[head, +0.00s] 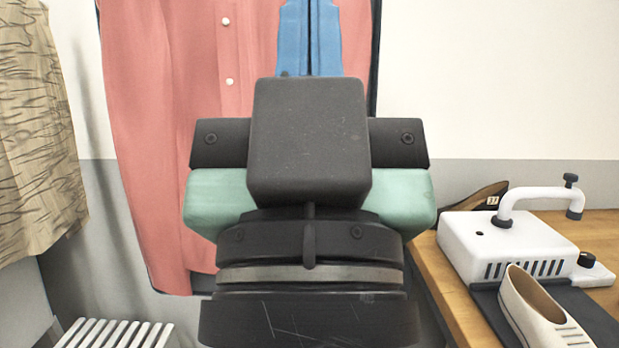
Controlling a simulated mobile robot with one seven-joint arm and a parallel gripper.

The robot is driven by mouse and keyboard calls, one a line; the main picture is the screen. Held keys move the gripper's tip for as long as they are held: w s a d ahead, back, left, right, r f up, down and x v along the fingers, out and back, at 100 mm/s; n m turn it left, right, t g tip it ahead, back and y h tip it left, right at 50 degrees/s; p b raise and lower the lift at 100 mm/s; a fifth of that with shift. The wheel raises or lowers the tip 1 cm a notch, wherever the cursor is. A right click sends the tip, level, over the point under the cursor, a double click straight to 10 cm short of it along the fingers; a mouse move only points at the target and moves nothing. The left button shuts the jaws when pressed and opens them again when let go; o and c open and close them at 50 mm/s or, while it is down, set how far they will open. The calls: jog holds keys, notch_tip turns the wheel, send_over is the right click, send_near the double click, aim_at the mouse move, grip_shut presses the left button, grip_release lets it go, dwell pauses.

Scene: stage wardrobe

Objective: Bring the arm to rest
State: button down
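My arm rises through the middle of the head view, with dark grey blocks and a teal section. Above its top block, a blue upright part with dark lines runs up out of the top edge of the picture.
A pink buttoned garment (175,130) hangs behind my arm, and a patterned beige one (35,140) hangs at left. At right, a wooden table (455,295) bears a white machine (510,245), a pale shoe (540,315) and a brown shoe (480,200). A white slatted thing (115,334) is low at left.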

notch_tip(320, 180, up, 22)
jog(key=p, duration=2)
jog(key=shift+r, duration=0.15)
